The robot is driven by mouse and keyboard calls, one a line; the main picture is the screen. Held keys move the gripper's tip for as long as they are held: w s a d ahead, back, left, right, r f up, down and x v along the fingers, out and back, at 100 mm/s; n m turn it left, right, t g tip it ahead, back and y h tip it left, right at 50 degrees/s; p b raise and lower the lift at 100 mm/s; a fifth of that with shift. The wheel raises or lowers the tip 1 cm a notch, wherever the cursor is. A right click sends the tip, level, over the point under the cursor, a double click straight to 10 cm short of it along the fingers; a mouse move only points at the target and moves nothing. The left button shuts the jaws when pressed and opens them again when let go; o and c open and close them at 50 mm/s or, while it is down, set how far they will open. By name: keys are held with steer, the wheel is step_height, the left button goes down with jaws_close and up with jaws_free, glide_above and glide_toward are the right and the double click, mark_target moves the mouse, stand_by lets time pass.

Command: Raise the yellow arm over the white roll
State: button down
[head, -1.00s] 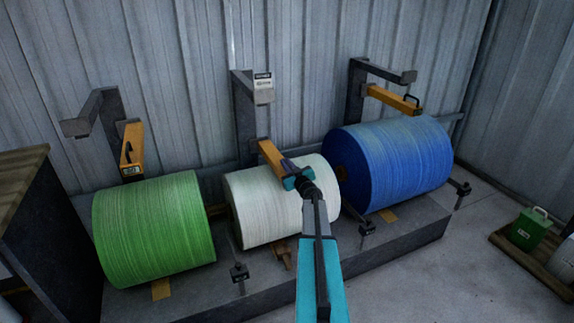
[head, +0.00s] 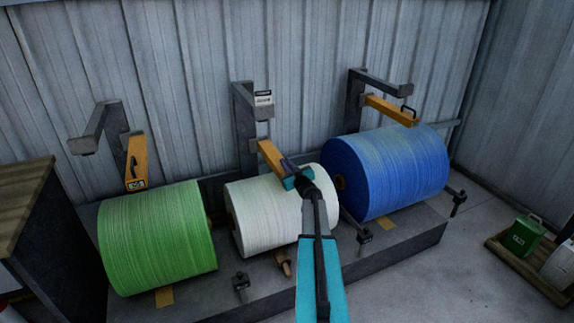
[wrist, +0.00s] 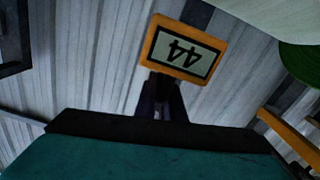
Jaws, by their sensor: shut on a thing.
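The white roll (head: 262,215) lies between a green roll and a blue roll on a low grey plinth. Its yellow arm (head: 271,155) slopes from the grey post (head: 247,125) down toward the roll's top. My gripper (head: 291,175) is shut at the arm's lower front end. The wrist view shows the dark fingers (wrist: 161,100) at the arm's yellow end plate (wrist: 183,48), which bears an upside-down "44". The handle between the fingers is mostly hidden. The white roll's pale edge (wrist: 270,14) shows at the wrist view's upper right.
The green roll (head: 158,238) and blue roll (head: 388,170) flank the white one, each with a yellow arm (head: 137,160) (head: 391,109) above. Grey brackets overhang the rolls. A dark wood-topped cabinet (head: 45,240) stands at left.

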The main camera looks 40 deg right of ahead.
step_height(320, 180, up, 16)
steer(key=p, duration=1.4)
steer(key=shift+d+r, duration=0.15)
steer(key=shift+r, duration=0.1)
steer(key=c, duration=1.8)
jaws_free()
steer(key=shift+c, duration=0.2)
steer(key=shift+f, duration=0.2)
steer(key=shift+s+a, duration=0.15)
steer(key=shift+a, duration=0.05)
steer(key=b+v, duration=0.2)
steer(key=v, duration=1.1)
steer(key=shift+s, duration=0.25)
